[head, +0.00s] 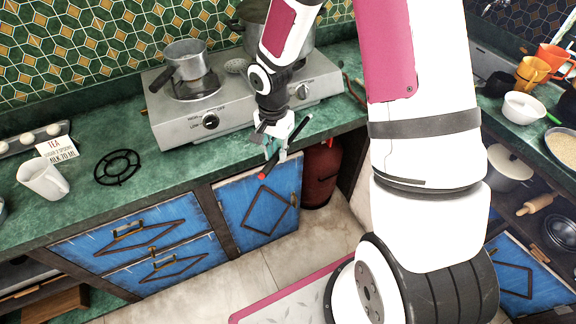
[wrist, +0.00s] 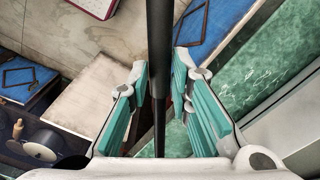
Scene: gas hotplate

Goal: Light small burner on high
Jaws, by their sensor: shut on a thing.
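A silver gas hotplate (head: 245,95) stands on the green counter. A small saucepan (head: 187,62) sits over its left burner (head: 193,90), and a larger pot (head: 300,38) is at its right burner, partly hidden by my arm. The left knob (head: 210,121) faces front; the right knob (head: 303,91) shows right of my wrist. No flame shows. My gripper (head: 278,150) is in front of the hotplate, above the counter's front edge, pointing down. It is shut on a thin black lighter-like stick (head: 299,129) with a red end. In the wrist view the black stick (wrist: 159,60) runs between the teal finger pads.
A white mug (head: 42,180), a tea sign (head: 58,149) and a loose black trivet (head: 117,167) are on the counter at left. Blue cabinet doors (head: 256,207) are below. A red gas cylinder (head: 321,174) stands under the counter at right. The counter before the hotplate's left half is clear.

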